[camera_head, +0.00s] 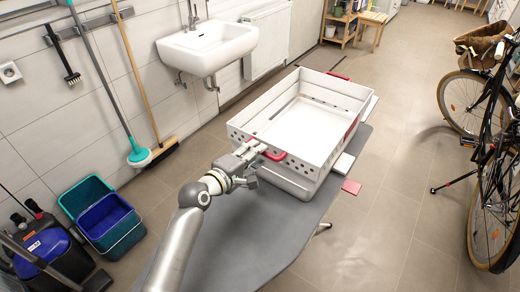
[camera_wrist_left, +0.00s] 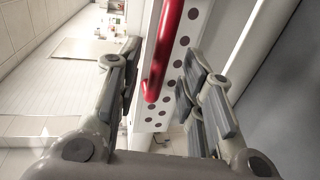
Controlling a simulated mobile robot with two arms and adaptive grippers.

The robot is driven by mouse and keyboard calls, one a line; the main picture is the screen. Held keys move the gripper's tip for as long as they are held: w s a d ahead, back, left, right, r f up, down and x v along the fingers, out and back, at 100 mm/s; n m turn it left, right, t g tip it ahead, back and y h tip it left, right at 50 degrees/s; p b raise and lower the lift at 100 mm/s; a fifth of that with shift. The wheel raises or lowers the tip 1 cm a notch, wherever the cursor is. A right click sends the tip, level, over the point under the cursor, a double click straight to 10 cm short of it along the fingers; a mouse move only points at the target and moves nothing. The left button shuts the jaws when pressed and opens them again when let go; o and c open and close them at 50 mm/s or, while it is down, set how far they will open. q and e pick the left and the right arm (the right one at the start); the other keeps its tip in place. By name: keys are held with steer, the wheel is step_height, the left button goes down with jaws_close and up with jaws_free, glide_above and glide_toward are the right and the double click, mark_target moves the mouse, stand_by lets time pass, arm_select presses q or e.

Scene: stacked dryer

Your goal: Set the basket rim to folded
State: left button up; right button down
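The white basket (camera_head: 312,178) stands on a grey table, with its perforated rim wall (camera_head: 268,100) raised upright around the top. A red handle (camera_head: 274,155) is on its near-left side, and another red handle (camera_head: 338,76) is at the far side. My left gripper (camera_head: 253,162) is at the near-left rim beside the near handle. In the left wrist view its fingers are spread apart, with the red handle (camera_wrist_left: 166,45) and the perforated wall (camera_wrist_left: 184,50) between or just beyond them. Contact cannot be told. My right gripper is not in view.
The grey table (camera_head: 265,230) has bare surface in front of the basket. A sink (camera_head: 208,45) hangs behind, blue and teal buckets (camera_head: 105,220) stand left, and a bicycle (camera_head: 490,150) stands right.

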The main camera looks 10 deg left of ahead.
arm_select(q)
steer(key=x, duration=0.2)
steer(key=shift+w+d, duration=0.15)
steer(key=shift+w, duration=0.15)
steer(key=shift+f, duration=0.1)
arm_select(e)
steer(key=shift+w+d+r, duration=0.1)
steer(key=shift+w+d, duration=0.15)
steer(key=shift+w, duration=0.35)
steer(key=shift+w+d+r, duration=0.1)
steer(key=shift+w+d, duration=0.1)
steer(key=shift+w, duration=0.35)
arm_select(q)
jaws_close()
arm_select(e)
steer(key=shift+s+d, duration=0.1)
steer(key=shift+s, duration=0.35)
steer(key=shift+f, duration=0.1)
